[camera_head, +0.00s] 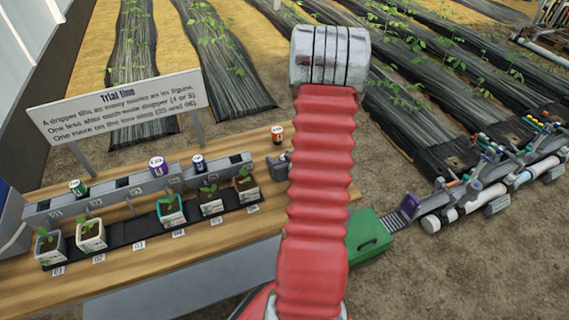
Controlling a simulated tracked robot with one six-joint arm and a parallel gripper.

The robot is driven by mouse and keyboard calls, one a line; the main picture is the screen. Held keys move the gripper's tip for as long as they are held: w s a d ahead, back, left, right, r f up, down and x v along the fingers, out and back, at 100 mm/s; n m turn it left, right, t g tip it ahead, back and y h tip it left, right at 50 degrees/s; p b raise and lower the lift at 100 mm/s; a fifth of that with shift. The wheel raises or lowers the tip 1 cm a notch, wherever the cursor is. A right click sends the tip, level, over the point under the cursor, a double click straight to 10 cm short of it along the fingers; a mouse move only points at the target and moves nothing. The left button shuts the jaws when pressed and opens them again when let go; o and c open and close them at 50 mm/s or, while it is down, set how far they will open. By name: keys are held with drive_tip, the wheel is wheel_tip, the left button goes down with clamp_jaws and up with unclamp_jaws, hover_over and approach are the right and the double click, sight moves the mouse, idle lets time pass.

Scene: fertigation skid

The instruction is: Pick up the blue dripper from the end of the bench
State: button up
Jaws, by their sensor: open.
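A purple and white dripper (157,166) and a green and black one (77,188) stand on the same rail. My red arm hides part of that end. My gripper is not clearly visible; a small grey piece (281,160) shows beside my arm, and I cannot tell what it is.
Several potted seedlings (171,211) stand on a black strip before the rail. The Trial line sign (122,105) rises behind. A green box (368,240) is right of my arm. White pipes with coloured fittings (500,180) lie farther right. Bare soil lies between.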

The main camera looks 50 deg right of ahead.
drive_tip(key=shift+c, duration=0.5)
drive_tip(key=c, duration=1)
drive_tip(key=shift+r, duration=0.15)
wheel_tip(320, 180, up, 10)
idle(0.6)
